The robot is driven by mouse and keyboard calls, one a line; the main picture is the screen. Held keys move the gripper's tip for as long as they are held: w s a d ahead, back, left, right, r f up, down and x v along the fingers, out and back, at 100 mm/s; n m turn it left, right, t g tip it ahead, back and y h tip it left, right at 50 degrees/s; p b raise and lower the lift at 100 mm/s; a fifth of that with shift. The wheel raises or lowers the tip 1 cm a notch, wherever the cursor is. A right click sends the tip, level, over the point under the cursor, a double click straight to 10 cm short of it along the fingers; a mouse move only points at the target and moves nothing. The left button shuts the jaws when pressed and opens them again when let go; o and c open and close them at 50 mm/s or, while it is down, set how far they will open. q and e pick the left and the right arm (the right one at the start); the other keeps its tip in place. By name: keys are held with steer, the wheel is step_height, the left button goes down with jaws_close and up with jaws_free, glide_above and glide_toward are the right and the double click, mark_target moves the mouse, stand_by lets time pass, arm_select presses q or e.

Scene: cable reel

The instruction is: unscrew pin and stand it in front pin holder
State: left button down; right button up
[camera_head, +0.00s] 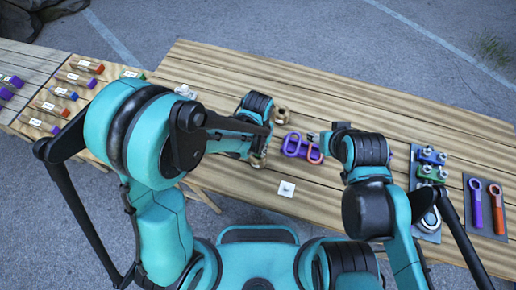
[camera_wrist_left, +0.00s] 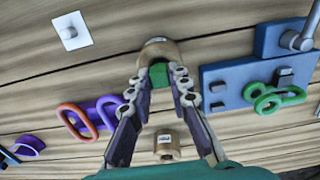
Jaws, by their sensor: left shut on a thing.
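My left gripper (camera_wrist_left: 158,85) is shut on a green pin (camera_wrist_left: 158,74), with one finger on each side of it. The pin is at the front pin holder (camera_wrist_left: 157,48), a tan cylinder just beyond the fingertips; I cannot tell whether it is inside the holder. In the head view this holder (camera_head: 259,159) is partly hidden by my left gripper (camera_head: 262,147). The rear pin holder (camera_head: 280,116) stands behind, and shows between the fingers in the wrist view (camera_wrist_left: 166,146). A green shackle (camera_wrist_left: 272,97) is on a blue block (camera_wrist_left: 235,83). My right gripper (camera_head: 314,138) is near a purple shackle (camera_head: 293,145); its jaws are unclear.
An orange link (camera_head: 315,154) is beside the purple shackle. A white square plate (camera_head: 286,189) lies near the table's front edge. At right are a tray of clamps (camera_head: 428,173) and a mat with purple and orange tools (camera_head: 486,206).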

arm_select(q)
steer(key=shift+f+b, duration=0.3)
steer(key=shift+b, duration=0.05)
steer(key=c, duration=1.3)
jaws_free()
steer(key=shift+c, duration=0.2)
